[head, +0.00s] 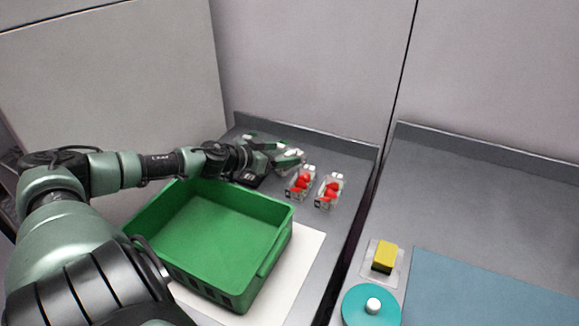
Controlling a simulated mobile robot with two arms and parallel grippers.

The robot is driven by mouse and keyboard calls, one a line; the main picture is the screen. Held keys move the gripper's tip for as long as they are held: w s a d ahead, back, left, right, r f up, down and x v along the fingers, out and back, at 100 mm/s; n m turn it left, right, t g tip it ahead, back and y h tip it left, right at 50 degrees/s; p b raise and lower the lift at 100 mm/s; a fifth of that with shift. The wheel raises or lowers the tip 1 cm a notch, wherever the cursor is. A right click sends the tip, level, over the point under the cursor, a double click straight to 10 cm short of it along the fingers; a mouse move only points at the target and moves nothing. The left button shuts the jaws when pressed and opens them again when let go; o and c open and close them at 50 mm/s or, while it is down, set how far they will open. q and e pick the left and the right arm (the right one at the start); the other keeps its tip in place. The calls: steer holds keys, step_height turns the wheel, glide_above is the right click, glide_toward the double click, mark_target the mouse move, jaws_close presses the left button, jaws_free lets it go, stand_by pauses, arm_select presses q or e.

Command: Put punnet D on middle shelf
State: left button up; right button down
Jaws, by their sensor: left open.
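Two clear punnets with red berries, a left one (302,181) and a right one (329,190), stand side by side on the grey counter (344,165) behind the green crate. Each has a small dark label at its front, too small to read, so I cannot tell which is punnet D. My left gripper (279,159) is open, just left of the left punnet and low over the counter. A pale, clear-looking shape at its fingers is too small to make out. My right gripper is not in view. I cannot make out the middle shelf.
An empty green crate (262,275) stands on a white sheet (301,264) in front of the punnets. A yellow block (385,257), a teal disc with a white knob (357,306) and a blue mat (490,292) lie on the right counter. Walls close off the back.

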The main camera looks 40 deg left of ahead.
mark_target(294, 152)
arm_select(q)
steer(key=shift+w+d+f, duration=0.15)
steer(key=shift+w+f, duration=0.05)
steer(key=shift+w, duration=0.5)
steer(key=shift+w+p, duration=0.5)
steer(key=shift+p, duration=0.05)
steer(key=x, duration=0.3)
steer(key=shift+f+p, duration=0.1)
steer(key=shift+p, duration=0.25)
steer(key=shift+w+d+f, duration=0.15)
steer(key=shift+w+f, duration=0.2)
steer(key=shift+w, duration=0.15)
steer(key=c, duration=1.7)
